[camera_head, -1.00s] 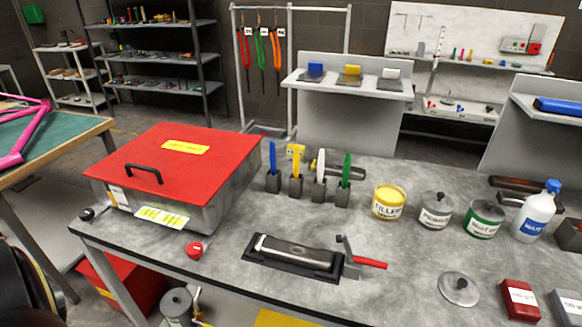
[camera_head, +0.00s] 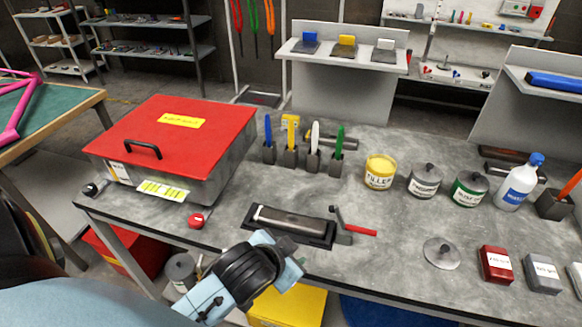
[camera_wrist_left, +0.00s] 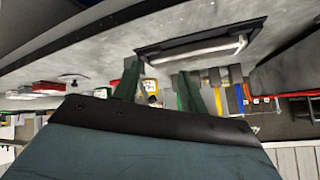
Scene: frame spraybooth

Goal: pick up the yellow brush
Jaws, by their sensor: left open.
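The yellow brush (camera_head: 291,130) stands upright in a dark holder block at the middle of the grey bench, between a blue brush (camera_head: 268,130) and a white one (camera_head: 314,136). A green brush (camera_head: 339,142) stands at the right end of this row. In the left wrist view, which is upside down, a thin yellow shape (camera_wrist_left: 239,99) near the row looks like the yellow brush. My left gripper (camera_wrist_left: 158,86) is open, with nothing seen between its fingers. In the head view my left wrist is at the bench's front edge, well short of the brushes. My right gripper is not in view.
A red-lidded box (camera_head: 177,132) stands left of the brushes. A black tray with a metal bar (camera_head: 292,222) and a red-handled tool (camera_head: 352,229) lie in front. The yellow filler tin (camera_head: 380,172), other cans and a white bottle (camera_head: 519,183) stand to the right.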

